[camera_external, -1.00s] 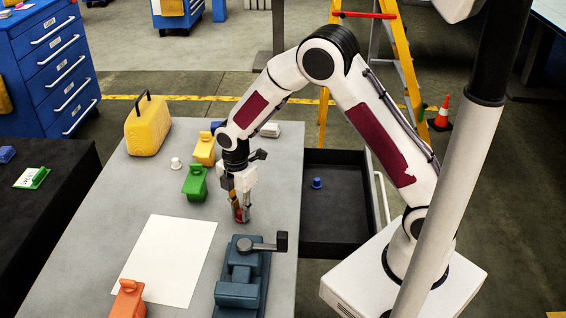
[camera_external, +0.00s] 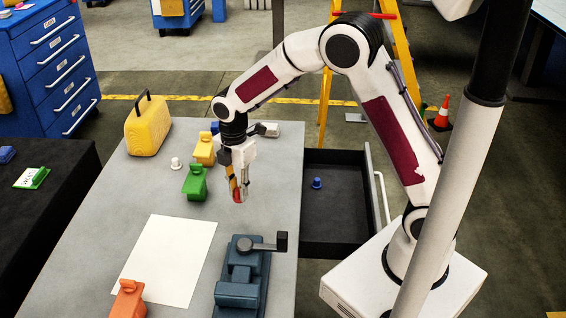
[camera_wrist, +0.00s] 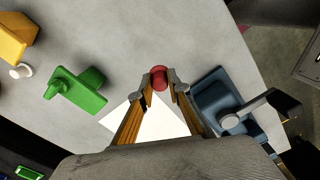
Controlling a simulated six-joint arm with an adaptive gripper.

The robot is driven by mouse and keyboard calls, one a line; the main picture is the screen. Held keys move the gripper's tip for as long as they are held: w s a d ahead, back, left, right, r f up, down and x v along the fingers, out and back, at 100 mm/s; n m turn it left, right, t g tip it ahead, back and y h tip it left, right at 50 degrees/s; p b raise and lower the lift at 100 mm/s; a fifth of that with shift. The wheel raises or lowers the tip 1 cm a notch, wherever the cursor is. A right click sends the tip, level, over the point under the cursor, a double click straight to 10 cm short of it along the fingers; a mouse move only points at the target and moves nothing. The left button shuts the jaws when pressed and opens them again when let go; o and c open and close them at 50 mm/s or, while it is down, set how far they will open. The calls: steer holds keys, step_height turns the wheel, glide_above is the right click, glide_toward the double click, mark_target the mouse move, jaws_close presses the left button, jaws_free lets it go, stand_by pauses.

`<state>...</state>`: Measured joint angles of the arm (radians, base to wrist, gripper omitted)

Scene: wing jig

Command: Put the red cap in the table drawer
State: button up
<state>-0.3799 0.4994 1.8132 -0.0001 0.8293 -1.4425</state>
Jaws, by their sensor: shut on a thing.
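My gripper (camera_external: 239,197) is shut on the red cap (camera_wrist: 158,77), which sits between the two fingertips in the wrist view. In the external view the cap (camera_external: 239,196) is small and partly covered by the fingers, held above the grey table. The table drawer (camera_external: 340,232) is pulled open at the table's right side, to the right of my gripper. A blue cap (camera_external: 317,183) stands inside it.
A blue-grey vise (camera_external: 240,280) with a raised handle stands near the table's right edge.

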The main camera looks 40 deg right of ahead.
steer(key=shift+r, duration=0.95)
steer(key=d+f+m, duration=0.1)
steer(key=d+m, duration=0.1)
steer(key=d, duration=0.1)
steer(key=d+f+m, duration=0.2)
steer(key=d, duration=0.1)
steer(key=d+f+m, duration=0.1)
steer(key=d+m, duration=0.1)
steer(key=d, duration=0.2)
steer(key=shift+s+f+m, duration=0.15)
steer(key=shift+s+m, duration=0.25)
steer(key=s+d+f+n, duration=0.2)
steer(key=s+d+f, duration=0.1)
steer(key=d, duration=0.3)
steer(key=s+d+f+n, duration=0.2)
steer(key=s+d+f, duration=0.2)
steer(key=d, duration=0.3)
steer(key=shift+d+f, duration=0.25)
steer(key=shift+f, duration=0.65)
